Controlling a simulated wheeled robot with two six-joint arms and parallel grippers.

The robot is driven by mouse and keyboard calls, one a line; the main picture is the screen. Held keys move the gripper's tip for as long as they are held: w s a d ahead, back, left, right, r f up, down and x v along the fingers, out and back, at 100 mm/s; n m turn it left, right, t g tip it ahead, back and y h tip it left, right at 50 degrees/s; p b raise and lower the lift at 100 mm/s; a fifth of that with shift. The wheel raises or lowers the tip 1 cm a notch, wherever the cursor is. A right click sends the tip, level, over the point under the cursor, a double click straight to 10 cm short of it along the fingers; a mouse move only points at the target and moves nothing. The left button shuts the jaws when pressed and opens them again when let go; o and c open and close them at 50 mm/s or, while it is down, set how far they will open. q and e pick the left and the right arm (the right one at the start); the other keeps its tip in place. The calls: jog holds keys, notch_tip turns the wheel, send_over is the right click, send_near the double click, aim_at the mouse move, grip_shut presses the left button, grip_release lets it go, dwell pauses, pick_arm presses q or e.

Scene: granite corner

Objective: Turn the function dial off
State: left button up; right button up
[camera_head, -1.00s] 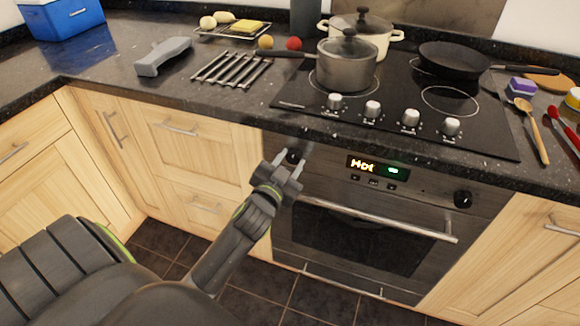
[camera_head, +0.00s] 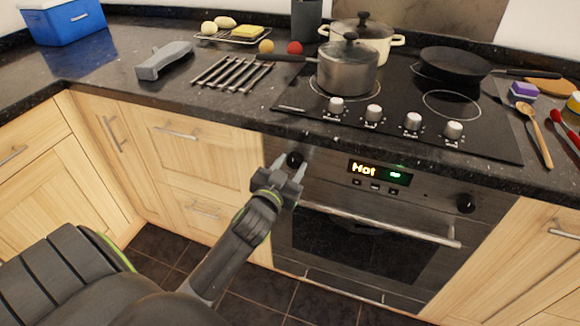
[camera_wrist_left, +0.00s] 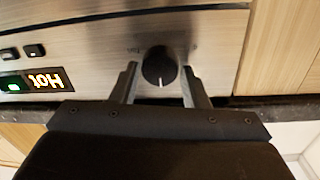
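The function dial (camera_head: 294,160) is a round black knob at the left end of the oven's control panel. It also shows in the left wrist view (camera_wrist_left: 159,66), with a white mark on its face toward the bottom of that picture. My left gripper (camera_head: 293,165) is open in front of the panel, one finger on each side of the dial. In the left wrist view (camera_wrist_left: 160,74) a gap shows between each finger and the knob. The oven display (camera_head: 380,172) reads "Hot" with a green sign beside it. My right gripper is not in view.
A second black dial (camera_head: 466,203) sits at the panel's right end. The oven handle (camera_head: 380,223) runs below the panel. The worktop edge (camera_head: 350,148) overhangs above it. Hob knobs (camera_head: 374,113), a steel pot (camera_head: 347,70) and a black frying pan (camera_head: 455,64) are above.

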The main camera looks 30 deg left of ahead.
pick_arm(q)
jog(key=o, duration=0.3)
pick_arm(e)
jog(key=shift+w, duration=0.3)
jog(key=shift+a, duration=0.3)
pick_arm(q)
jog(key=shift+s, duration=0.3)
jog(key=s+d, duration=0.1)
jog(key=s, duration=0.4)
jog(key=s+d, duration=0.1)
jog(key=s, duration=0.5)
jog(key=s+d, duration=0.1)
jog(key=s, duration=0.4)
jog(key=shift+s, duration=0.3)
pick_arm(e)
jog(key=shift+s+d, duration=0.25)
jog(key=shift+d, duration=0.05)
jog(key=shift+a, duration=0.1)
